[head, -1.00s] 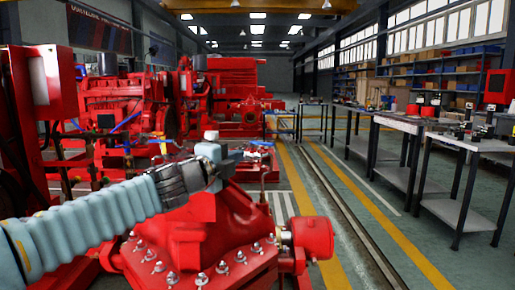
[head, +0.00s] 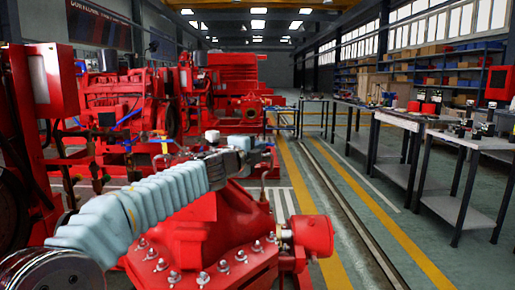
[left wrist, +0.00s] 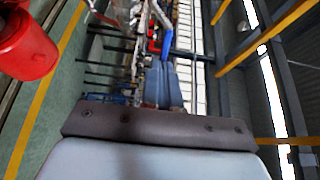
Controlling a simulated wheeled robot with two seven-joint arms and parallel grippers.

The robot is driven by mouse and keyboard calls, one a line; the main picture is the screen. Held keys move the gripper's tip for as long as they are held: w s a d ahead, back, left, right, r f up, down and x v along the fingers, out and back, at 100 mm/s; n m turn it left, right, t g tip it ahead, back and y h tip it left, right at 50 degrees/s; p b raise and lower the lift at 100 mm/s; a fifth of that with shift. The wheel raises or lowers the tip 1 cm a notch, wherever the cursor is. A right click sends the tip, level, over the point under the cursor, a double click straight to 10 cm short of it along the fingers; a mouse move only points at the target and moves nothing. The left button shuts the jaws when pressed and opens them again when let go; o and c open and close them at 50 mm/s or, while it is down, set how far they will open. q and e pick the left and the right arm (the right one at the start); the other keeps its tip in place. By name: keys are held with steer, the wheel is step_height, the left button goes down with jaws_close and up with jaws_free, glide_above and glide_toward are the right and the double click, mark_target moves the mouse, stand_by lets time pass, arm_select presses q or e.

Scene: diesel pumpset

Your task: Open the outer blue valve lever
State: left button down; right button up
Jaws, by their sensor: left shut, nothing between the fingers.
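My left gripper (head: 248,145) is shut and empty above the red pump casing (head: 210,225) in the head view, its arm coming in from the lower left. In the left wrist view its grey-blue fingers (left wrist: 163,82) are together, pointing up the picture. A bright blue bent lever (left wrist: 167,36) shows just beyond the fingertips there; I cannot tell whether they touch. In the head view a small blue part (head: 265,144) shows just past the gripper, partly hidden by it. My right gripper is in neither view.
Red engines and pumps (head: 110,95) stand at the left and behind. A red cylinder (head: 311,237) sits right of the casing, and a red part (left wrist: 25,45) shows in the left wrist view. Worktables (head: 415,123) line the right; the striped floor between is clear.

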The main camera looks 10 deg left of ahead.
mark_target(268, 144)
arm_select(q)
steer(key=shift+d, duration=0.1)
steer(key=w+n+y+b, duration=0.1)
steer(key=y, duration=0.1)
steer(key=w+d+n+y+b, duration=0.1)
steer(key=n+y, duration=0.1)
steer(key=y, duration=0.1)
steer(key=w+d+n+y+b, duration=0.1)
steer(key=y, duration=0.1)
steer(key=shift+n+t, duration=0.4)
steer(key=shift+w, duration=0.3)
steer(key=shift+r, duration=0.1)
stand_by(0.3)
